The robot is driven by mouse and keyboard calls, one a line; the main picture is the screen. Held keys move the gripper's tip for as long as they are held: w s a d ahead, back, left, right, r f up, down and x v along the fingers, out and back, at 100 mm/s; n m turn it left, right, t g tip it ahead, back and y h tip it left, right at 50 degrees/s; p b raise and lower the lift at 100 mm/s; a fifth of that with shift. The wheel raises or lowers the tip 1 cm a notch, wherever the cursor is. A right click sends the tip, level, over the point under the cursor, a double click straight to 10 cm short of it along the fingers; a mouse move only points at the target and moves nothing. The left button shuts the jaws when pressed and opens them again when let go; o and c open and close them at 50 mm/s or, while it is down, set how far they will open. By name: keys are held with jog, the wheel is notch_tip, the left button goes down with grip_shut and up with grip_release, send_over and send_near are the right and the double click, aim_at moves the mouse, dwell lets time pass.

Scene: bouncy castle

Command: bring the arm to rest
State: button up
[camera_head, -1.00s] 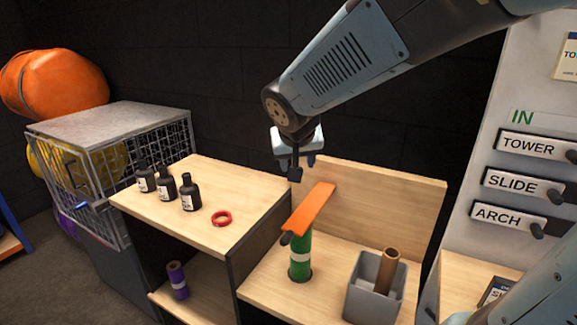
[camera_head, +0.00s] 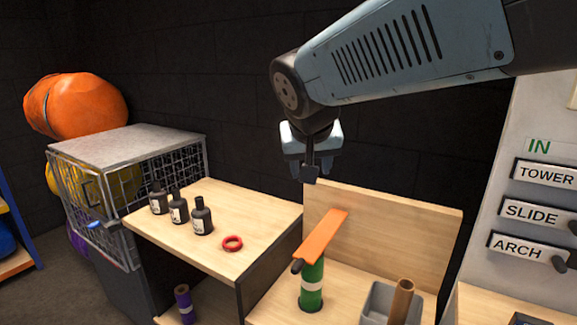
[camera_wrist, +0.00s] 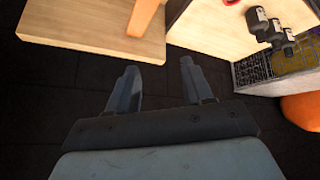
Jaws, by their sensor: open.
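My gripper (camera_head: 311,172) hangs from my arm above the back of the bench, pointing down. In the wrist view my gripper (camera_wrist: 160,84) shows two fingers apart with nothing between them. Below it in the head view, an orange strip (camera_head: 322,236) lies tilted on top of a green roll (camera_head: 312,288) with a pale band. The gripper is clear of both. The orange strip also shows at the top of the wrist view (camera_wrist: 143,16).
Several black bottles (camera_head: 178,208) and a red ring (camera_head: 232,243) stand on the left, higher shelf. A wire cage (camera_head: 125,185) is beyond. A grey bin (camera_head: 375,302) holds a brown tube (camera_head: 401,300). A panel labelled TOWER, SLIDE, ARCH (camera_head: 532,212) stands right.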

jog(key=s+d+f, duration=0.2)
jog(key=s+d, duration=0.3)
jog(key=d, duration=0.2)
jog(key=s+d+f+g+y, duration=0.1)
jog(key=s+d+f, duration=0.1)
jog(key=s+d, duration=0.3)
jog(key=d, duration=0.3)
jog(key=shift+d+f, duration=0.2)
jog(key=shift+f, duration=0.1)
jog(key=shift+s, duration=0.1)
